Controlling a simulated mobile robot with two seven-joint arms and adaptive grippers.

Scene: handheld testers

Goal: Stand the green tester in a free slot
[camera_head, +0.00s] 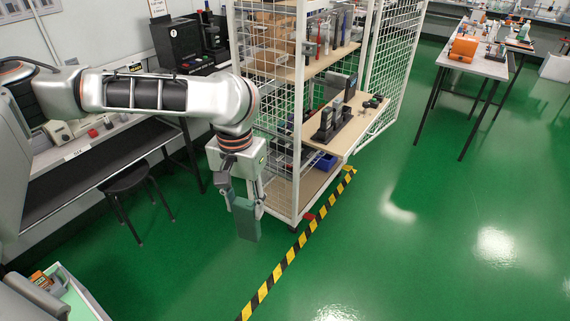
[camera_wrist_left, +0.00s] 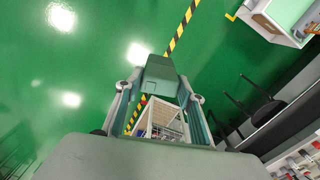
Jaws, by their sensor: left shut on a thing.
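The green tester (camera_head: 247,222) hangs from my left gripper (camera_head: 246,203), above the floor in front of the caged shelf unit. The gripper is shut on it, with a finger on each side. In the left wrist view, the tester (camera_wrist_left: 160,76) shows between the fingers. A dark slotted rack (camera_head: 333,130) stands on the middle shelf, to the right of and beyond the gripper. Dark testers (camera_head: 326,120) stand upright in it; which slots are free is too small to tell. My right gripper is not in view.
White wire mesh walls (camera_head: 391,70) and a front post (camera_head: 298,110) flank the shelf (camera_head: 352,137). A dark object (camera_head: 375,101) lies right of the rack. A stool (camera_head: 127,180) and bench stand at left. The floor at right is clear around yellow-black tape (camera_head: 290,255).

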